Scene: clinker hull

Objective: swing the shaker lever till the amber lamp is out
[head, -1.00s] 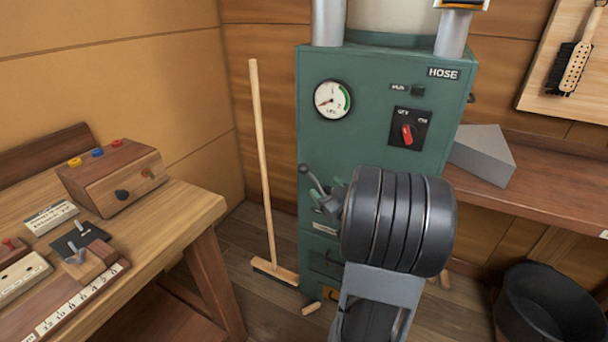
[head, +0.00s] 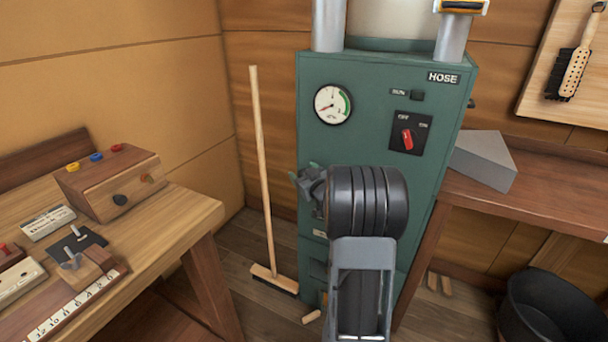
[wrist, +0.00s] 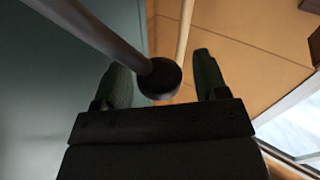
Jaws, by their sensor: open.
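The green cabinet (head: 370,150) marked HOSE stands ahead in the head view. In the wrist view a grey rod with a dark round knob (wrist: 160,78), which looks like the shaker lever, comes in from the upper left. My gripper (wrist: 163,82) is open, with one finger on each side of the knob; I cannot tell whether either touches it. In the head view my gripper (head: 304,173) is at the cabinet's left front, and my arm hides the lever. A small dark lamp or button (head: 417,95) marked RUN is on the cabinet. I cannot make out a lit amber lamp.
The cabinet carries a gauge (head: 332,104) and a red OFF/ON switch (head: 407,139). A broom (head: 264,180) leans left of it. A workbench (head: 170,225) with a wooden control box (head: 110,180) is at left. A black bucket (head: 550,308) stands at lower right.

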